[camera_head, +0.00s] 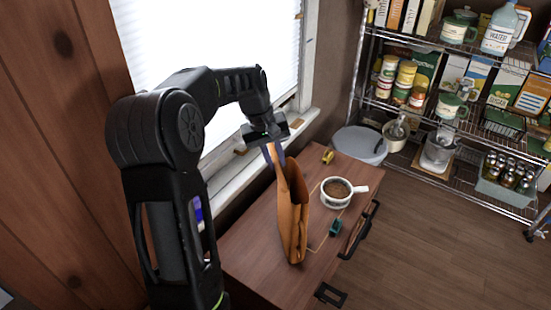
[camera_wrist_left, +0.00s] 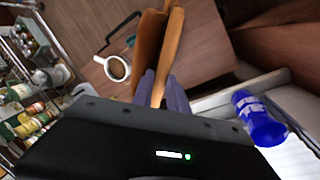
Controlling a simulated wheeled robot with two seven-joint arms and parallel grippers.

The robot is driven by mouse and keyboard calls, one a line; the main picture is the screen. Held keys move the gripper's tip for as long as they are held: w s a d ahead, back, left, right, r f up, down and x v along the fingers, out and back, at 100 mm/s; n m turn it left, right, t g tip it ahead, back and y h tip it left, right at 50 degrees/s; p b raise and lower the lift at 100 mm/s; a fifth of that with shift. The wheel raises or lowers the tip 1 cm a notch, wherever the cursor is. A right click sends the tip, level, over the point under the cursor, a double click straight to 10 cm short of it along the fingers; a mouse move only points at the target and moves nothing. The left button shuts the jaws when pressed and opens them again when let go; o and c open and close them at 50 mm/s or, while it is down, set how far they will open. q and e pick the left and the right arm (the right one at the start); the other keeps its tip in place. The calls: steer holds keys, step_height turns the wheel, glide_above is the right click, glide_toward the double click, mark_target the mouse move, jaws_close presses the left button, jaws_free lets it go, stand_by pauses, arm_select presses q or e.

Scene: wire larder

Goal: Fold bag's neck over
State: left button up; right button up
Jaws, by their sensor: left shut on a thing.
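An orange-brown bag (camera_head: 291,215) stands upright on the wooden cabinet top (camera_head: 256,250), its neck drawn up toward the window. My left gripper (camera_head: 272,150) is above the bag and shut on its upper edge. In the left wrist view the bag (camera_wrist_left: 152,45) runs away from my left gripper (camera_wrist_left: 162,92), with a strip of it between the two fingers. The fold of the neck and the inside of the bag cannot be made out. My right gripper is in neither view.
A white cup of brown contents (camera_head: 337,190) stands right of the bag. A small yellow item (camera_head: 328,157) and a dark green item (camera_head: 336,227) lie nearby. A blue can (camera_wrist_left: 258,120) shows near the window sill. A stocked wire rack (camera_head: 455,110) stands at the back right.

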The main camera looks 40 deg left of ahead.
arm_select(q)
jaws_close()
stand_by(0.8)
steer(key=shift+w+r+p, duration=0.1)
steer(key=shift+p, duration=0.25)
stand_by(0.4)
steer(key=shift+w+d+r+p, duration=0.1)
steer(key=shift+d+p, duration=0.1)
steer(key=shift+p, duration=0.25)
steer(key=shift+w+d+f+g+y+p, duration=0.15)
steer(key=shift+w+d+g+y+p, duration=0.35)
steer(key=shift+w+g+y+p, duration=0.65)
steer(key=shift+w+d+f+g+y+p, duration=0.1)
steer(key=shift+w+d+g+y+p, duration=0.35)
steer(key=shift+p, duration=1.25)
steer(key=shift+w+d+f+g+y+p, duration=0.15)
steer(key=shift+w+d+g+y+p, duration=0.4)
steer(key=shift+g+p, duration=0.75)
steer(key=shift+s, duration=0.1)
